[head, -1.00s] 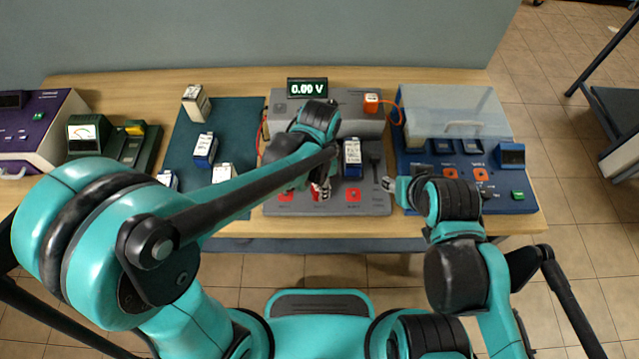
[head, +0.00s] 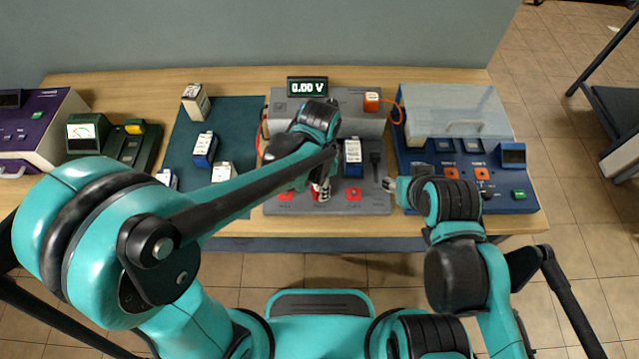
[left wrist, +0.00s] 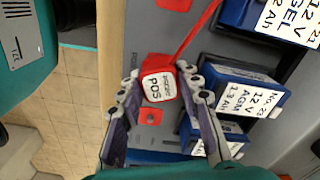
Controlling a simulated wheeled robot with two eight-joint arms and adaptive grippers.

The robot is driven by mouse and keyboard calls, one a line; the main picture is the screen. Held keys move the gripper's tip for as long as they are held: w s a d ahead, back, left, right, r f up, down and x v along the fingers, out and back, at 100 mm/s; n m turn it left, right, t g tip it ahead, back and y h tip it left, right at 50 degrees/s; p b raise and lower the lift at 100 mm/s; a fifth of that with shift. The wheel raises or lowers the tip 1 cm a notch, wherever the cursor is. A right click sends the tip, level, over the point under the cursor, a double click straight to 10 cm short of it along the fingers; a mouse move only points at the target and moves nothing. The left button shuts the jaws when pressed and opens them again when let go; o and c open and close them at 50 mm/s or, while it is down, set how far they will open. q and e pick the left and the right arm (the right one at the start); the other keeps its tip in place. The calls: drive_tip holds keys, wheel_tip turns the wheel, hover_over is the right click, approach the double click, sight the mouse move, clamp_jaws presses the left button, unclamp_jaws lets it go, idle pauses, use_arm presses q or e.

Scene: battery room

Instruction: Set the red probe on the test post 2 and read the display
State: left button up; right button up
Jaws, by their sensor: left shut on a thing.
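My left gripper (head: 320,190) is shut on the red probe, low over the front of the grey test station (head: 374,203). In the left wrist view the red probe (left wrist: 160,84), with a white label reading POS and a red cable, sits between my left fingers (left wrist: 158,100). A red post pad (left wrist: 150,116) shows just beside it. In the head view one red pad (head: 285,195) is left of the gripper and another (head: 353,194) is right. Pad labels are unreadable. The display (head: 307,87) reads 0.00 V. My right gripper (head: 388,184) is right of the station; its jaws are unclear.
A blue battery (head: 353,151) stands on the station right of my gripper. A blue device with a clear lid (head: 455,110) stands right. Several batteries are on the green mat (head: 240,115) to the left.

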use_arm(q)
drive_tip(key=shift+f, duration=0.4)
drive_tip(key=o, duration=0.9)
drive_tip(key=shift+r, duration=0.1)
wheel_tip(320, 180, up, 11)
drive_tip(key=p, duration=0.8)
